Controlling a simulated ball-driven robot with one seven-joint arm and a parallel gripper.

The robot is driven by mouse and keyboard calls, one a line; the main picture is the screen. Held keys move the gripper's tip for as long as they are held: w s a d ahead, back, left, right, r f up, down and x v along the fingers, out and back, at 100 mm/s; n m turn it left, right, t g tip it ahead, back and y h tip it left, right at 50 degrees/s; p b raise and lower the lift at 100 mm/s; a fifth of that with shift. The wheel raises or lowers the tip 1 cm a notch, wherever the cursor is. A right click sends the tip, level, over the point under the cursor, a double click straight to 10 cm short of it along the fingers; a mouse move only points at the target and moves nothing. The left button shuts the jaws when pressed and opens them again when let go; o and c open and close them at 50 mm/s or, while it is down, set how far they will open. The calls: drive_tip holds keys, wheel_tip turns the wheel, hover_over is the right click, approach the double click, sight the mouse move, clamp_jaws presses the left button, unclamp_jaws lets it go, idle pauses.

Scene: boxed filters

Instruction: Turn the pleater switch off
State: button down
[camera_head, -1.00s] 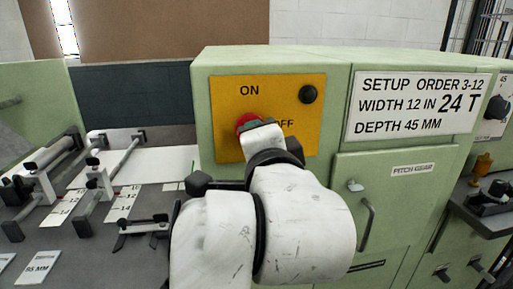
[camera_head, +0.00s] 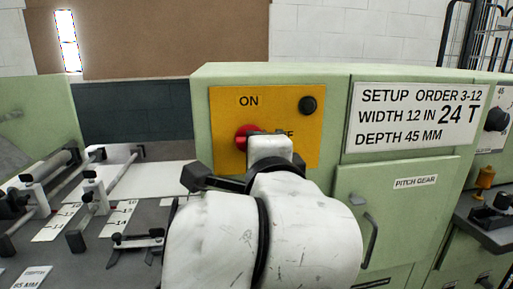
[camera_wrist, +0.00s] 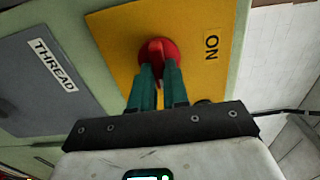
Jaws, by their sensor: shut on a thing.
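The red switch (camera_head: 243,137) sits on a yellow panel (camera_head: 225,108) on the green machine, below the word ON. The second label is mostly hidden behind my wrist. My arm reaches up to the panel and hides most of my fingers in the head view. In the wrist view my gripper (camera_wrist: 160,73) has its two green fingers shut on the red switch (camera_wrist: 158,48), one on each side of its grip. ON also shows on the panel in the wrist view.
A round black button (camera_head: 308,105) is at the panel's upper right. A setup sign (camera_head: 416,117) and a handled pitch gear door (camera_head: 410,205) are to the right. Rods and labelled scales stand on the table (camera_head: 90,255) at left. A grey THREAD plate (camera_wrist: 45,85) shows in the wrist view.

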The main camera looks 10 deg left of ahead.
drive_tip(key=c, duration=1.1)
unclamp_jaws()
drive_tip(key=v, duration=1)
drive_tip(key=shift+s+d+b, duration=0.1)
drive_tip(key=shift+s+b, duration=0.2)
drive_tip(key=shift+s, duration=0.05)
